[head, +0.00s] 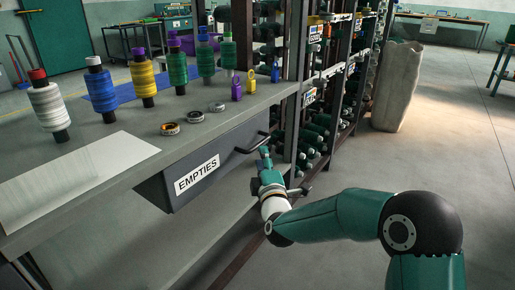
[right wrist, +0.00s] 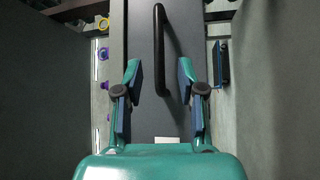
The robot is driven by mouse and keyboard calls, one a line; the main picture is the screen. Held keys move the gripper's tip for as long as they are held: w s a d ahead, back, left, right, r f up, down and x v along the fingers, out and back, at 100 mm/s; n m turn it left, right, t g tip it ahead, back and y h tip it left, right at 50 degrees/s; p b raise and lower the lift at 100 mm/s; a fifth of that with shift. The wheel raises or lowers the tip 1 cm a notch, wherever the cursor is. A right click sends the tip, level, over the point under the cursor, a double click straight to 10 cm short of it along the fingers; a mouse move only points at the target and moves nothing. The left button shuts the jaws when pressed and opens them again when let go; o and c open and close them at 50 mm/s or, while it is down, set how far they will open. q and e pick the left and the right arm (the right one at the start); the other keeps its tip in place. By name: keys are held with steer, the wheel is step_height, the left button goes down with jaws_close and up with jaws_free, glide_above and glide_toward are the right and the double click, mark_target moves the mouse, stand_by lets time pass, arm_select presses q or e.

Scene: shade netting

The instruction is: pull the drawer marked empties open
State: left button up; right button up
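The grey drawer (head: 222,155) hangs under the bench top and carries a white label reading EMPTIES (head: 197,176). It looks shut, its front close to the bench edge. Its dark bar handle (head: 252,144) is on the front, right of the label. My right gripper (head: 265,158) is just right of and below the handle. In the right wrist view, my right gripper (right wrist: 160,80) is open, and the black handle (right wrist: 160,25) runs from ahead of the fingers into the gap between them. The fingers do not appear to touch it. My left gripper is not in view.
The bench top (head: 130,130) holds a row of thread spools (head: 143,80), several small rings (head: 195,117) and a white sheet (head: 70,175). A rack of green spools (head: 315,135) stands close behind my right gripper. The floor at right is clear near a tall pale bin (head: 398,90).

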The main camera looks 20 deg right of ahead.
steer(key=w, duration=0.4)
steer(key=w+d+r+b, duration=0.1)
steer(key=w, duration=0.1)
steer(key=shift+w, duration=0.3)
jaws_close()
steer(key=shift+f, duration=0.1)
